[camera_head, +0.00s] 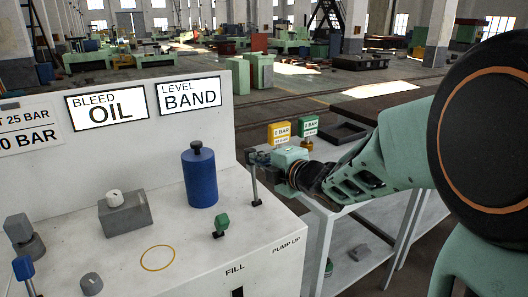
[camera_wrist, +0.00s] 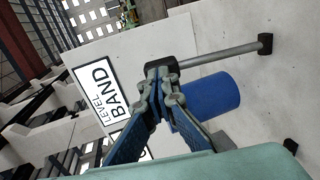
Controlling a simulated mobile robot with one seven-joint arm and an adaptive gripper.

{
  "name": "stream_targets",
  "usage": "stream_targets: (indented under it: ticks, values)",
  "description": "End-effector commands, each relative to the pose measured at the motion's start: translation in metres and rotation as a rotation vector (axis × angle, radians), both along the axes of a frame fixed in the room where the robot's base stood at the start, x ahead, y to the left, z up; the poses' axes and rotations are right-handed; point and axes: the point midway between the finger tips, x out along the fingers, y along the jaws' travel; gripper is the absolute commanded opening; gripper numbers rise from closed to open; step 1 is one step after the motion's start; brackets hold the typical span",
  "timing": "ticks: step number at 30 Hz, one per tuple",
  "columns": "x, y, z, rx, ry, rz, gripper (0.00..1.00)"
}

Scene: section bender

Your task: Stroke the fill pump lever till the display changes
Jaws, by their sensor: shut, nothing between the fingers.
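A grey upright lever rod (camera_head: 254,185) with a dark foot stands at the right end of the white bench top, behind the printed words PUMP UP. My gripper (camera_head: 262,157) is at the upper end of this lever, its fingers together. In the wrist view my gripper (camera_wrist: 160,82) is shut, with its fingertips at the black knob (camera_wrist: 157,66) of the grey rod (camera_wrist: 218,52); I cannot tell whether they touch. Display plates on the back panel read BLEED OIL (camera_head: 107,104) and LEVEL BAND (camera_head: 190,95).
A blue cylinder (camera_head: 200,180) and a small green-headed lever (camera_head: 221,224) stand left of the rod. A grey block with a white knob (camera_head: 125,210) is farther left. Yellow (camera_head: 279,132) and green (camera_head: 308,126) tags stand on the side table behind my gripper.

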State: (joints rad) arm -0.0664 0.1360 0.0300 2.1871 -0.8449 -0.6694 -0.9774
Motion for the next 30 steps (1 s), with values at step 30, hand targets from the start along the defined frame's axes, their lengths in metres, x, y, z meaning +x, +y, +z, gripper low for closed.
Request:
stream_targets:
  ticks: [30]
  values:
    - [0.018,0.013,0.001,-0.080,0.118,0.000,0.00]
